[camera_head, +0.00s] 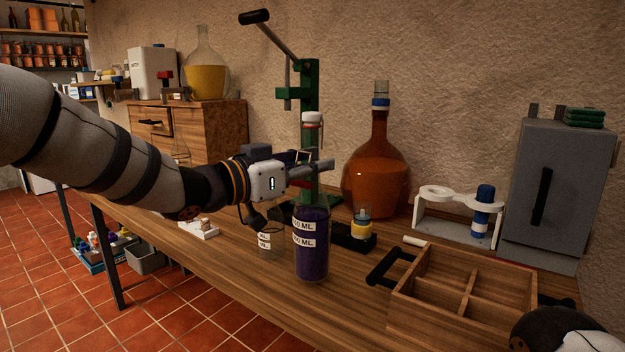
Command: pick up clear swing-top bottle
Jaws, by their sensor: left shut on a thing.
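A clear swing-top bottle (311,258) with dark purple contents and white ML labels stands upright at the middle of the wooden bench. Its narrow neck rises to a white and reddish stopper (312,118). My left gripper (318,168) reaches in from the left and is shut on the bottle's neck, below the stopper. The fingers hide part of the neck. I cannot tell whether the bottle's base touches the bench. My right gripper is out of view; only part of my right arm shows at the lower right.
A green lever press (309,85) stands just behind the bottle. A large amber bottle (376,180), divided wooden crate (432,268) and white rack (452,212) stand further right.

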